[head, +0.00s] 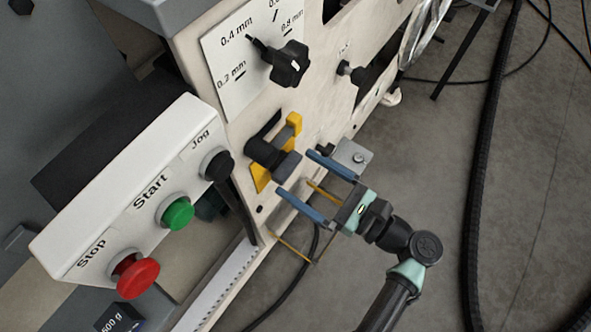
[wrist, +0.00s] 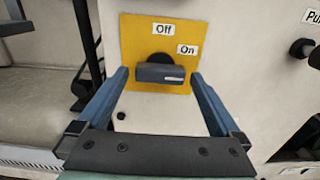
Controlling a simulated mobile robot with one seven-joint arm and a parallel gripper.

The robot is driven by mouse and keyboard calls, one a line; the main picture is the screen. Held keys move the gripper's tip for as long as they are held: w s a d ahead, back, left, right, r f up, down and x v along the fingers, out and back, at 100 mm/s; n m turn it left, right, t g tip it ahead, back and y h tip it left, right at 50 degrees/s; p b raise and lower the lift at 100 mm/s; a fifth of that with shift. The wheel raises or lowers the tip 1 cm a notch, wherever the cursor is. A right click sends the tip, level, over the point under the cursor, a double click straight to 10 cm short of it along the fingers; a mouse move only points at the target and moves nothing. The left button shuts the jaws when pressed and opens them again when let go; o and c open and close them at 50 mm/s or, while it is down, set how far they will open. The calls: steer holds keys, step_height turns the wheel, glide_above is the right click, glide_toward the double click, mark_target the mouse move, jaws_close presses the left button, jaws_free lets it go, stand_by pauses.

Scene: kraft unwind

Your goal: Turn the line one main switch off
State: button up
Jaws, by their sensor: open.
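The main switch is a dark rotary handle (wrist: 160,73) on a yellow plate (wrist: 135,30) with an "Off" label (wrist: 163,29) at the top and an "On" label (wrist: 187,49) to the right. The handle lies level in the wrist view, its white-marked end to the right, on the On side. In the head view the handle (head: 268,158) stands out from the machine panel, partly hiding the yellow plate (head: 294,124). My gripper (head: 297,172) is open and empty in front of it. In the wrist view its blue fingers appear either side of the handle, with gaps; contact is not visible.
A control box (head: 130,190) with a red Stop button (head: 136,277), green Start button (head: 178,212) and black Jog button (head: 216,165) juts out at left. A black thickness knob (head: 288,64) is above the switch.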

mark_target(284, 166)
steer(key=shift+x, duration=1.15)
steer(key=c, duration=1.1)
